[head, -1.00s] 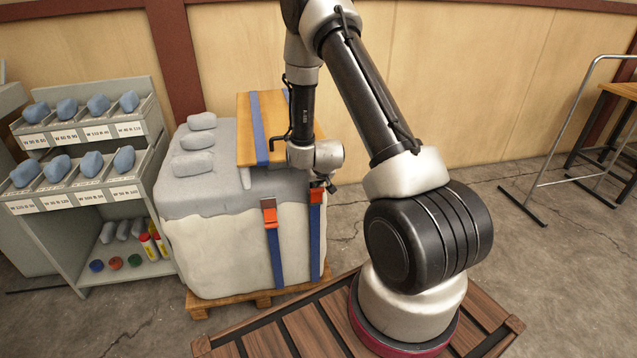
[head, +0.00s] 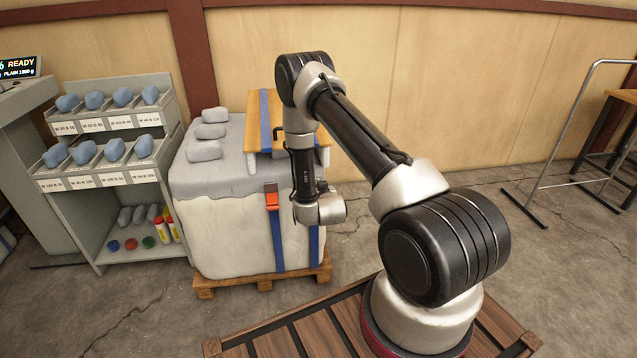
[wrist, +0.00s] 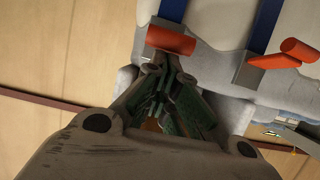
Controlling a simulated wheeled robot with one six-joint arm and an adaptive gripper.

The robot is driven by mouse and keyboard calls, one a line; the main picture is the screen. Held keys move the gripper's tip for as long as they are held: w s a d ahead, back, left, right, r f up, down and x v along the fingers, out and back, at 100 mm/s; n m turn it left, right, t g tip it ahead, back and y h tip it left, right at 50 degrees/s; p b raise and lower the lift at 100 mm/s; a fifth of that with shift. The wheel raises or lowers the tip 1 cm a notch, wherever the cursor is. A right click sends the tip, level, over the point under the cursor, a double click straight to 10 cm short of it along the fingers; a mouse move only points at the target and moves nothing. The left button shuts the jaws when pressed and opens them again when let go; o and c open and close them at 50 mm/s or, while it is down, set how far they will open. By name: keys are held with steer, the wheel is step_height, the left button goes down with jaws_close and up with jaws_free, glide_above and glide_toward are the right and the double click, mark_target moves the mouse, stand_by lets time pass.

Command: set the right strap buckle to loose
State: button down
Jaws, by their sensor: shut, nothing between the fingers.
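The pale block (head: 235,235) has two blue straps running down its front. The right strap (head: 314,245) shows below my wrist in the head view; its buckle is hidden there behind my arm. In the wrist view the right strap's red-orange buckle lever (wrist: 171,40) lies just beyond my fingertips. My gripper (wrist: 157,70) is shut and empty, its tips close to that lever; I cannot tell whether they touch. The left strap's orange buckle (head: 271,197) is left of my wrist and also shows in the wrist view (wrist: 280,57).
A wooden board (head: 252,130) lies on top of the block, beside grey lumps (head: 208,132). A shelf (head: 85,225) with blue pouches and labels stands left. A pallet (head: 235,285) is underneath. A metal frame (head: 570,135) stands right, with open floor between.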

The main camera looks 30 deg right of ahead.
step_height(320, 180, down, 7)
steer(key=s, duration=0.1)
steer(key=shift+s+a, duration=0.25)
steer(key=shift+s, duration=0.15)
stand_by(0.3)
steer(key=shift+f, duration=0.15)
steer(key=shift+f, duration=0.1)
stand_by(0.4)
